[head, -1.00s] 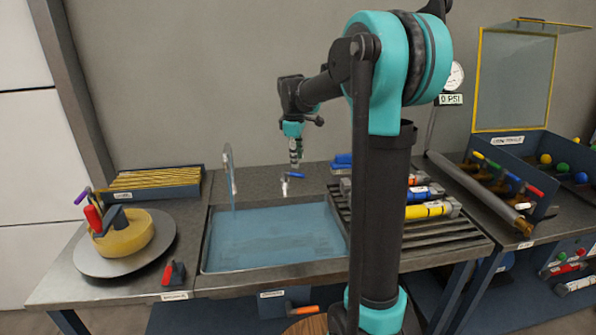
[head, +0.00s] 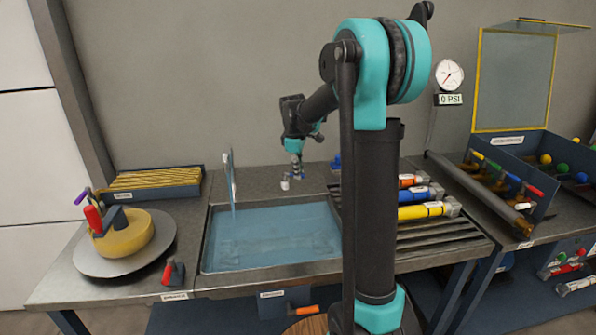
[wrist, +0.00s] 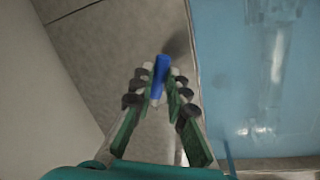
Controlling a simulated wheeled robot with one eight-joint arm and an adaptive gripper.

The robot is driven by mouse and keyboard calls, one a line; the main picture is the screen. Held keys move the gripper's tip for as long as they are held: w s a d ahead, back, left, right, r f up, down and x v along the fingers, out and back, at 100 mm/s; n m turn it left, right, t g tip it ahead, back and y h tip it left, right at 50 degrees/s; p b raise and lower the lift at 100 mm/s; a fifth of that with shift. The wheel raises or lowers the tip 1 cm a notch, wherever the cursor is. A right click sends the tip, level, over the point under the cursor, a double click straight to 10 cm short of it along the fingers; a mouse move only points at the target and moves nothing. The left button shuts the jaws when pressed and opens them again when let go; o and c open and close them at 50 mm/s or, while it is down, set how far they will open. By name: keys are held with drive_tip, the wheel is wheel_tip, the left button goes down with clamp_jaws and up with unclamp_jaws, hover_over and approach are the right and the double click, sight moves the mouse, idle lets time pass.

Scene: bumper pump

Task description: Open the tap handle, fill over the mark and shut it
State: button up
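The tap handle is a small blue lever; in the wrist view the blue handle (wrist: 160,68) lies between my fingertips. My gripper (head: 296,171) points down over it behind the basin. In the wrist view my gripper (wrist: 160,76) has one finger on each side of the handle, with narrow gaps seeming to show, so it looks open around it. A small white fitting (head: 284,184) stands just beside the handle, at the basin's back edge. The basin (head: 207,240) holds blue water with a pale shape under the surface. I cannot make out the fill mark.
A thin bluish upright piece (head: 232,182) stands at the basin's left. A turntable (head: 80,262) with a yellow block is at the left, a rod tray (head: 195,187) behind. Coloured cylinders (head: 420,212) lie on the right rack. A dial gauge (head: 449,75) hangs above a 0 PSI label.

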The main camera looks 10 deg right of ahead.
clamp_jaws()
drive_tip(key=n, duration=0.1)
drive_tip(key=w+n, duration=0.1)
drive_tip(key=shift+w+d+n, duration=0.1)
drive_tip(key=shift+d+n, duration=0.2)
drive_tip(key=shift+w+d+n+y, duration=0.1)
drive_tip(key=shift+w+n+y, duration=0.2)
drive_tip(key=shift+n, duration=0.45)
drive_tip(key=shift+w+n+y, duration=0.2)
drive_tip(key=shift+w+n, duration=0.15)
drive_tip(key=shift+n, duration=0.4)
drive_tip(key=o, duration=0.7)
unclamp_jaws()
